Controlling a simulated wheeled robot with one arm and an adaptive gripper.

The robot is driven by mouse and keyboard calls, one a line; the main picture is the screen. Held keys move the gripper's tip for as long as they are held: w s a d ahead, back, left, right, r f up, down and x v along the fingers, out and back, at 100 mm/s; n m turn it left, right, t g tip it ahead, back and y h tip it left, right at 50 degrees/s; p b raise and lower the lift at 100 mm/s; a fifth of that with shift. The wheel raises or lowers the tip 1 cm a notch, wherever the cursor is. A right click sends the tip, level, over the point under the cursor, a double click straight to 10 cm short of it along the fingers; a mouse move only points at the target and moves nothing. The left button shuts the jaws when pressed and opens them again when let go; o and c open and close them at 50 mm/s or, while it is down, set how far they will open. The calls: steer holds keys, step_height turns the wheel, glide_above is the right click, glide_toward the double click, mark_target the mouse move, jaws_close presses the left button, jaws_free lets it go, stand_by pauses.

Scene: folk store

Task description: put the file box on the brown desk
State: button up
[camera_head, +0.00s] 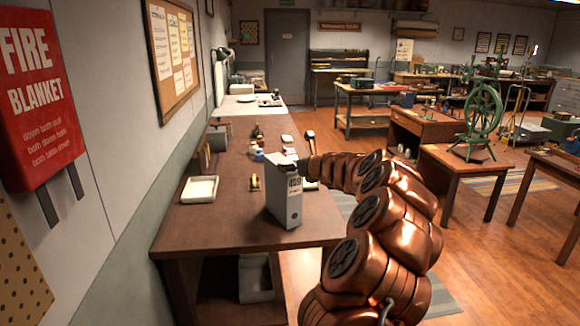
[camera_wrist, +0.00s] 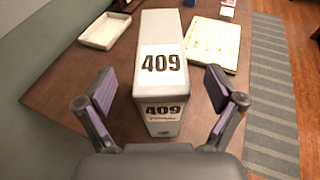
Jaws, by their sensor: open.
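The file box (camera_head: 285,200) is a grey-white upright box with a 409 label, standing on the brown desk (camera_head: 225,212) near its right front corner. In the wrist view the file box (camera_wrist: 161,32) is between the fingers of my gripper (camera_wrist: 160,90), with its labelled faces toward the camera. The fingers are open, one on each side, with visible gaps to the box. In the head view my copper arm reaches in from the right to the top of the box, and the gripper is small and partly hidden there.
A white tray (camera_head: 200,189) lies on the desk left of the box; a pale sheet or pad (camera_wrist: 212,43) lies right of it in the wrist view. Small items stand farther back. A red fire blanket case (camera_head: 35,85) hangs on the left wall. Wooden tables (camera_head: 462,165) stand right.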

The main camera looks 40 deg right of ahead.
steer(key=shift+v, duration=2.7)
steer(key=w+a+r+n+g+y, duration=0.15)
steer(key=a+n+y, duration=0.35)
steer(key=a, duration=0.8)
steer(key=w+a+r+n+y, duration=0.1)
steer(key=w+a+n+y, duration=0.15)
steer(key=a+n, duration=0.8)
steer(key=s+a+f+n+g+y, duration=0.1)
steer(key=s+a+f+n+g, duration=0.2)
steer(key=a, duration=0.8)
steer(key=s+a+f+n+g+y, duration=0.15)
steer(key=s+a+n, duration=0.25)
steer(key=a, duration=0.7)
steer(key=s+a+f+n+g, duration=0.35)
steer(key=s+a+n, duration=0.2)
steer(key=s, duration=0.35)
steer(key=s+d+f+n+g+h, duration=0.1)
steer(key=s+f+n+g+h, duration=0.1)
steer(key=s, duration=0.6)
steer(key=s+d+f+n+g+h, duration=0.1)
steer(key=s+f+n+g+h, duration=0.1)
steer(key=s+n, duration=0.3)
steer(key=s+d+f+n+g+h, duration=0.1)
steer(key=s+f+n+g+h, duration=0.1)
steer(key=s, duration=1)
steer(key=shift+f+n, duration=0.7)
steer(key=shift+n, duration=0.3)
